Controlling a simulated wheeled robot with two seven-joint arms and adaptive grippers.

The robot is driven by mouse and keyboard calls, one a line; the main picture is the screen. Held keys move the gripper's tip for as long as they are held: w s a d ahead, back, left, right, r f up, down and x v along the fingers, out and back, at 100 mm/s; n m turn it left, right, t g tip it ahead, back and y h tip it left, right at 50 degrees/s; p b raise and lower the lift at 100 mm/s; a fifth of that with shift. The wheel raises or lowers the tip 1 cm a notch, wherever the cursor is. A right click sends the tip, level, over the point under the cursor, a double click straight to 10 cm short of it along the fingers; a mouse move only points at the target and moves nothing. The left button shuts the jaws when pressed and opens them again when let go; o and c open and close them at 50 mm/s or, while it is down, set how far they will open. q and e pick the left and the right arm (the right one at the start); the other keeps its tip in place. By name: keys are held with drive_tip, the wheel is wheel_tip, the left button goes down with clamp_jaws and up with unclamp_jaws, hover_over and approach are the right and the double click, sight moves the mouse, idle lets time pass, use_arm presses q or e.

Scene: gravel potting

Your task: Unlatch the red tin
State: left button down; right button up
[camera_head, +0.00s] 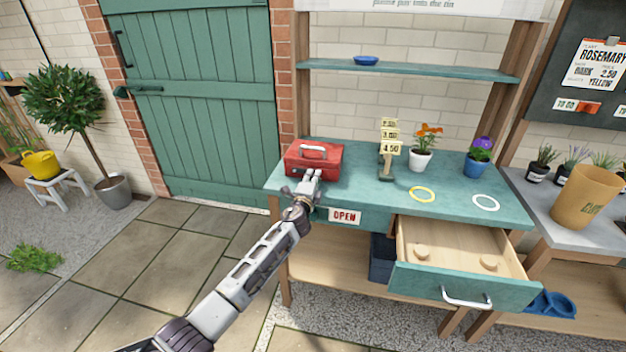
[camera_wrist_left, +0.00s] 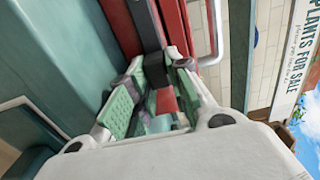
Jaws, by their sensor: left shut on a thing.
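The red tin (camera_head: 314,154) sits on the left end of the green bench top, its lid down and its pale handle on top. My left gripper (camera_head: 312,178) is at the tin's front face. In the left wrist view the tin (camera_wrist_left: 178,28) fills the top middle, with a dark latch (camera_wrist_left: 148,40) running down its front. My left gripper (camera_wrist_left: 152,92), with green finger pads, is shut on the latch's lower part. The fingers partly hide the latch, so I cannot tell whether it is fastened. My right gripper is not in view.
An open drawer (camera_head: 465,280) juts from the bench front, holding two round knobs. A price stand (camera_head: 387,155), an orange-flowered pot (camera_head: 421,160), a purple-flowered pot (camera_head: 476,166) and two rings stand or lie to the tin's right. An OPEN sign (camera_head: 345,216) hangs below the front edge.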

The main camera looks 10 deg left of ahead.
use_arm(q)
drive_tip(key=shift+f, duration=0.1)
drive_tip(key=c, duration=1.3)
unclamp_jaws()
